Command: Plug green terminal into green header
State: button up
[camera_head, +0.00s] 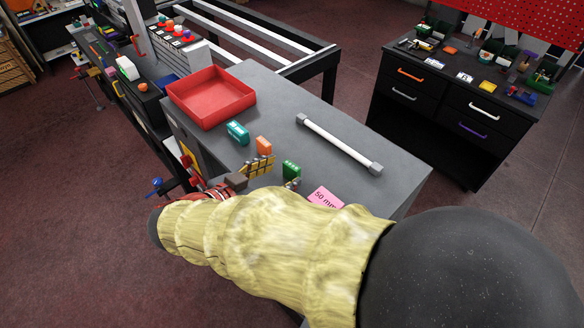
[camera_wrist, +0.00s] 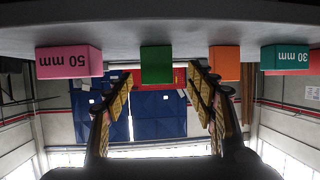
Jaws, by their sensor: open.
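A green block (camera_head: 291,170) with a ridged or notched top stands on the grey table, in a row with other coloured blocks. In the wrist view the green block (camera_wrist: 156,64) appears hanging from the upside-down table, framed between my fingers. I cannot tell whether it is the terminal or the header, and no second green part is clearly visible. My gripper (camera_wrist: 162,78) is open and empty, with its yellow gridded pads on either side of the green block's line. In the head view my gripper (camera_head: 274,176) is close beside the block, and my arm's yellow sleeve hides part of the table.
An orange block (camera_head: 264,145) and a teal block (camera_head: 238,132) stand left of the green one, a pink "50 mm" block (camera_head: 325,196) right. A white rod with grey ends (camera_head: 340,144) and a red tray (camera_head: 211,97) lie behind.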

aim_at(289, 170)
jog(key=x, duration=0.3)
jog(key=shift+w+d+p, duration=0.15)
jog(key=shift+d+p, duration=0.25)
jog(key=shift+d, duration=0.05)
jog(key=shift+w+d+f, duration=0.15)
jog(key=shift+w+d, duration=0.05)
jog(key=shift+w, duration=0.15)
jog(key=shift+c, duration=0.4)
jog(key=c, duration=1.1)
